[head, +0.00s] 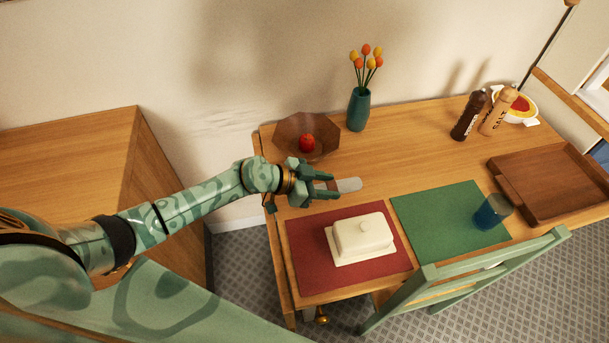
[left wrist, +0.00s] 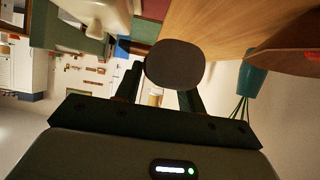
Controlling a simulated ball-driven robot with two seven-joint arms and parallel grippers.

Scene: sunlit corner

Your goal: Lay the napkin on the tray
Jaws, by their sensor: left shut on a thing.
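My left gripper (head: 331,186) is over the left part of the wooden table, above the back edge of the red mat. It is shut on a flat, pale grey, round-ended thing (head: 350,184) that sticks out to the right; in the left wrist view it is a dark rounded shape (left wrist: 175,65) beyond the fingertips. Whether this is a napkin I cannot tell; it looks stiff. I make out no other clear napkin. The brown wooden tray (head: 537,214) lies at the table's right end, empty, far from the gripper. My right gripper is not in view.
A butter dish (head: 361,238) stands on the red mat (head: 308,268). A blue glass (head: 491,212) stands on the green mat (head: 432,220). Behind are a bowl (head: 290,129) with a red fruit, a tulip vase (head: 358,108) and two mills (head: 468,117). A green chair (head: 455,268) stands in front.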

